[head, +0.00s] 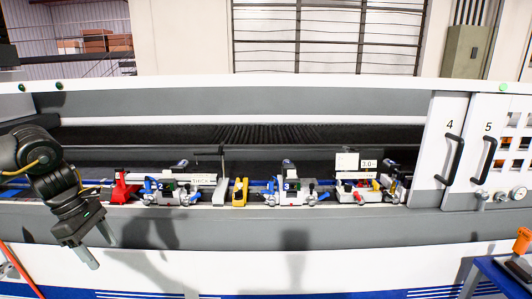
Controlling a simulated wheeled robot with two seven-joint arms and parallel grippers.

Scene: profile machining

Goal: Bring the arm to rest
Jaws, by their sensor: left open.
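My left arm comes in from the left edge, bent downward. My left gripper (97,250) hangs in front of the machine's grey front panel, at the lower left. Its fingers are apart and nothing shows between them. My right gripper does not show.
A long machining centre (290,229) spans the view. Its bed carries clamp units marked 2 (170,190) and 3 (288,191), a red block (122,188) and a yellow block (239,192). Doors 4 (443,150) and 5 (485,150) stand right. A blue table (490,270) is at lower right.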

